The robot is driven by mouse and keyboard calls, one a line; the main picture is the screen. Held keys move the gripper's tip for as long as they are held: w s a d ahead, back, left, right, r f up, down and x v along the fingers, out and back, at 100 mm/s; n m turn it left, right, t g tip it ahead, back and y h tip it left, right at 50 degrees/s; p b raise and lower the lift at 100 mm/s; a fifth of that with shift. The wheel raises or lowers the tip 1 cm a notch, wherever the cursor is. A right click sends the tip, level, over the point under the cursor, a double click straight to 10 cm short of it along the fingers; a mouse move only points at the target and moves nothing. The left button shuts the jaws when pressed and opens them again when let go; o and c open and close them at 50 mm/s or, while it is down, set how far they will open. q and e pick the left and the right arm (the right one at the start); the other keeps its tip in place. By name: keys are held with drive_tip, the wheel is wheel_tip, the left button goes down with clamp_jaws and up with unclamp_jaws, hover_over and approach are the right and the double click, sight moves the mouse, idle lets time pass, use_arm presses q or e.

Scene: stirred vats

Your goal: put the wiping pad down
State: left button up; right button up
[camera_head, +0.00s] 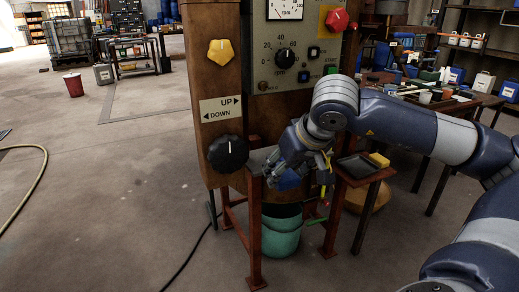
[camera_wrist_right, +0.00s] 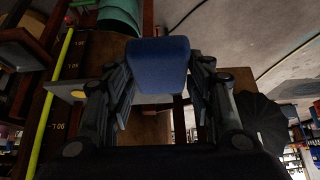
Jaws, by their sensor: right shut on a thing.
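A blue wiping pad (camera_wrist_right: 158,65) sits between the fingers of my right gripper (camera_wrist_right: 160,72) in the right wrist view. The gripper is shut on it. In the head view my right gripper (camera_head: 277,174) is in front of the brown machine, above a small dark red stand (camera_head: 255,225). A bit of the blue pad (camera_head: 290,181) shows below and beside the fingers. I cannot tell whether the pad touches anything below. My left gripper is not in view.
A dark tray (camera_head: 354,168) with a yellow block (camera_head: 379,160) is on a small table to the right. A teal bucket (camera_head: 281,232) stands beneath the stand. A black knob (camera_head: 228,153) juts from the machine (camera_head: 215,110) to the left. The floor at left is mostly clear.

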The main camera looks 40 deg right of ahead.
drive_tip(key=p, duration=0.2)
approach(257, 158)
wheel_tip(257, 158, down, 3)
drive_tip(key=shift+s+r, duration=0.1)
drive_tip(key=shift+r, duration=0.1)
drive_tip(key=shift+w+d, duration=0.15)
drive_tip(key=shift+w, duration=0.45)
drive_tip(key=shift+w+d, duration=0.15)
drive_tip(key=shift+w, duration=0.45)
drive_tip(key=shift+w+d+f+b, duration=0.1)
drive_tip(key=shift+w+f+b, duration=0.15)
drive_tip(key=shift+f+b, duration=0.3)
drive_tip(key=shift+f, duration=0.35)
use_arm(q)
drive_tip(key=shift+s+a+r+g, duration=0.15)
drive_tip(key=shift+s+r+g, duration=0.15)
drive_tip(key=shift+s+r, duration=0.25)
use_arm(e)
drive_tip(key=shift+s+r, duration=0.1)
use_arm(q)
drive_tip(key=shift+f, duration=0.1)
use_arm(e)
drive_tip(key=o, duration=0.7)
